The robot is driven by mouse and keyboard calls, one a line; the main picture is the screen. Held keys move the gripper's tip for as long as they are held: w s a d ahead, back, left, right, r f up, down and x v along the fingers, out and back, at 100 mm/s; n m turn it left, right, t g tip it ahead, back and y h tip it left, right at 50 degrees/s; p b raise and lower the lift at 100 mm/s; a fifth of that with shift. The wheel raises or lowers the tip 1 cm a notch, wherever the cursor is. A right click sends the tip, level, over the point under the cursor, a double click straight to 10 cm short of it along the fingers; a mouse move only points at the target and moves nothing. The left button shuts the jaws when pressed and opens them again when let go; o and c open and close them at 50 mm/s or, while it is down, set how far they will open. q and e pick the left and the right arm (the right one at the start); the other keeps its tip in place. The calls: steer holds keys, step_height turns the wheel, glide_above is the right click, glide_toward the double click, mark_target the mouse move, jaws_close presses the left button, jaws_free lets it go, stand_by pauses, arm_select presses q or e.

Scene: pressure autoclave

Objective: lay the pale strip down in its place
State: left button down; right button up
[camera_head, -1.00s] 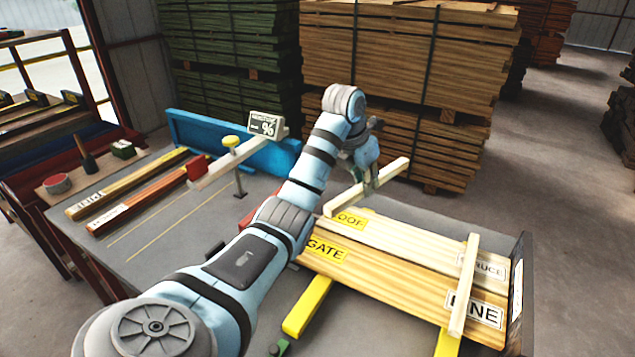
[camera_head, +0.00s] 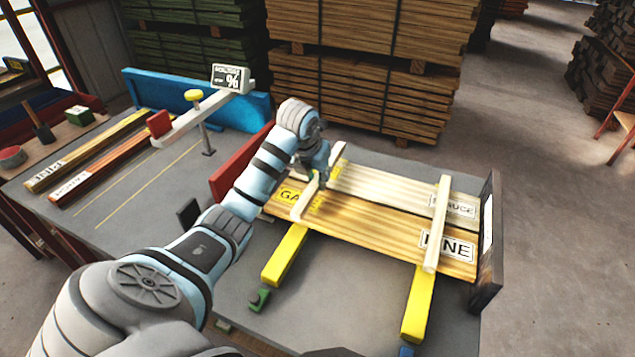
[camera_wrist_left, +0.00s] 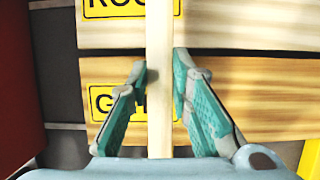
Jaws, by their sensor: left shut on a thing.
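My left gripper (camera_head: 318,183) is shut on a pale strip (camera_head: 301,205) above the left ends of two boards. In the left wrist view the strip (camera_wrist_left: 160,35) runs straight between the two green fingers (camera_wrist_left: 160,88), across both boards. The boards are a paler one (camera_head: 385,185) at the back and a yellower one marked PINE (camera_head: 375,230) in front. The strip crosses near their yellow labels. I cannot tell whether it touches the wood. A second pale strip (camera_head: 438,225) lies across the boards' right part. My right gripper is not in view.
Yellow bearers (camera_head: 285,256) lie under the boards. A dark upright plate (camera_head: 488,240) stands at their right end, a red one (camera_head: 238,165) at the left. A meter reading % (camera_head: 231,77) stands on the bench. Lumber stacks (camera_head: 365,90) stand behind.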

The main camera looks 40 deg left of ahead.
arm_select(q)
steer(key=shift+f, duration=0.8)
steer(key=shift+w+f, duration=0.15)
steer(key=shift+f, duration=0.25)
steer(key=c, duration=1.4)
jaws_free()
steer(key=shift+c, duration=0.2)
steer(key=shift+r, duration=0.4)
steer(key=p+v, duration=0.1)
steer(key=v, duration=0.7)
steer(key=shift+a+r+p, duration=0.1)
steer(key=shift+r+p, duration=0.2)
steer(key=p+v, duration=0.3)
steer(key=shift+r, duration=0.15)
